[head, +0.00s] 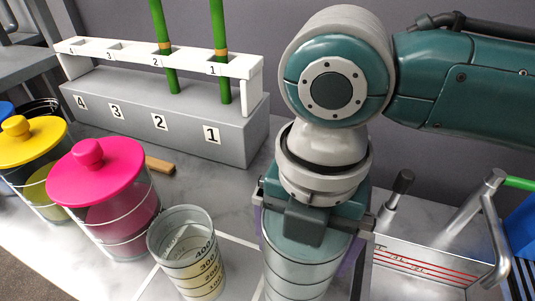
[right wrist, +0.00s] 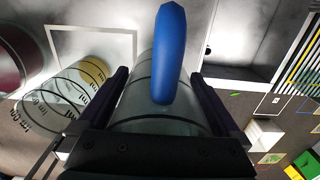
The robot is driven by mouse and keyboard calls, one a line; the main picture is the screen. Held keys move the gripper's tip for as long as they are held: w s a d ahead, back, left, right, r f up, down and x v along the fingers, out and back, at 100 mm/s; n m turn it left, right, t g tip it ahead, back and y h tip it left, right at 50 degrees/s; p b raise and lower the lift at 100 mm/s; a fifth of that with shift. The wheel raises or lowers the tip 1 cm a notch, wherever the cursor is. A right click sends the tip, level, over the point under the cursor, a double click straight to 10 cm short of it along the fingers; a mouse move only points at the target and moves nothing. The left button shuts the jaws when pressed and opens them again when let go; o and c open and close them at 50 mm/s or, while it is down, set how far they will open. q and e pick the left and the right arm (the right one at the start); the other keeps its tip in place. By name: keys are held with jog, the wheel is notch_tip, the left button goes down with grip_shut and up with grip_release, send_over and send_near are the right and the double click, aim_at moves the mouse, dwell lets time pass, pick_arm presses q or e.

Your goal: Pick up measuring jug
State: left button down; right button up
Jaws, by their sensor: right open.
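A large clear jug with dark rings (head: 295,275) stands on the worktop directly below my right gripper (head: 308,238) in the head view. In the right wrist view its blue handle (right wrist: 172,55) rises between my two fingers, over its clear body (right wrist: 138,112). The fingers are open, one on each side of the jug; I cannot tell whether they touch it. A smaller clear vessel with printed marks up to 400 (head: 185,260) stands to its left, apart from the gripper. It also shows in the right wrist view (right wrist: 70,98). My left gripper is not in view.
A pink-lidded jar (head: 100,190) and a yellow-lidded jar (head: 30,150) stand at left. A grey numbered block with a white rack (head: 170,115) holding two green stems is behind. A metal-handled tray with red lines (head: 420,262) is at right.

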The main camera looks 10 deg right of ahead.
jog(key=shift+c, duration=0.4)
grip_shut()
dwell(0.4)
